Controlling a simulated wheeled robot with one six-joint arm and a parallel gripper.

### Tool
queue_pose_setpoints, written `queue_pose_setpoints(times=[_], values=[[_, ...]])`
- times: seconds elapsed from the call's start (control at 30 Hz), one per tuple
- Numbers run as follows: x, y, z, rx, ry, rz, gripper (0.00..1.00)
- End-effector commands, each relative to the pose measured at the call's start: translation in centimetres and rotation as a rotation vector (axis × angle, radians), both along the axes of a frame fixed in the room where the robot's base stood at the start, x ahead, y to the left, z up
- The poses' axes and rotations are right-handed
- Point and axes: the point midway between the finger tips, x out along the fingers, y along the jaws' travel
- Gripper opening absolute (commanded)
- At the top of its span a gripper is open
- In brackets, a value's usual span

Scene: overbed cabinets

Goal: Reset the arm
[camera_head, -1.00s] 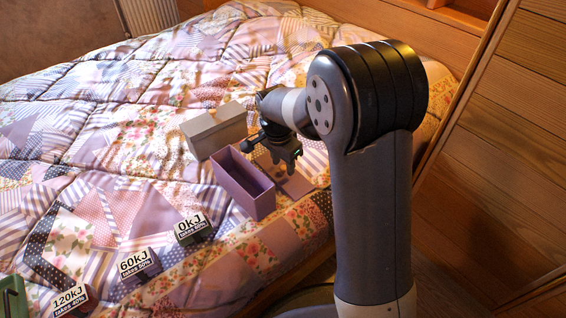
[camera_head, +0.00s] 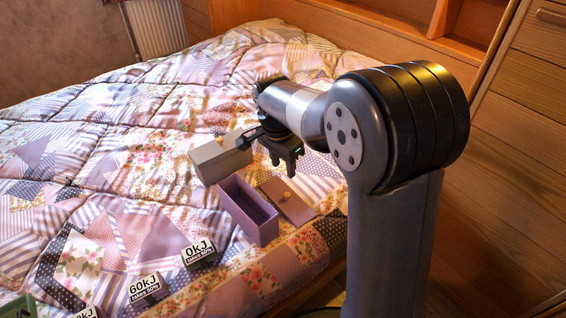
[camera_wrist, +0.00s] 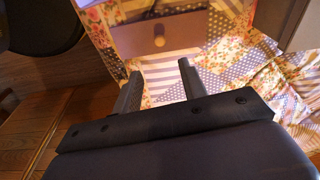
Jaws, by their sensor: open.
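My gripper (camera_head: 287,160) is open and hangs above the bed, behind and above an open purple box (camera_head: 250,208). Nothing shows between its fingers. In the wrist view its two dark fingers (camera_wrist: 158,88) stand apart, with the patchwork quilt below. A flat brownish lid with a small round knob (camera_head: 287,197) lies on the quilt beside the purple box. That lid also shows at the top of the wrist view (camera_wrist: 158,35), beyond the fingertips.
A closed grey box (camera_head: 220,158) sits on the quilt behind the purple box. Small blocks labelled 0kJ (camera_head: 199,252) and 60kJ (camera_head: 146,289) lie nearer, with a green container (camera_head: 17,307) at bottom left. A wooden cabinet (camera_head: 520,130) stands at right.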

Motion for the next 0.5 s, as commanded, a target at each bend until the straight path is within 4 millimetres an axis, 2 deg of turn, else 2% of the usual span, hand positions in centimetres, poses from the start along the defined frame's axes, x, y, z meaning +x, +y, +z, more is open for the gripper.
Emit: queue_pose_setpoints(times=[0.13,0.23,0.5], values=[[0.0,-0.1,-0.6,-0.001,0.001,0.000,0.40],[0.1,-0.2,-1.7,-0.001,0.002,0.000,0.40],[0.5,-0.6,-7.0,-0.001,0.003,0.000,0.40]])
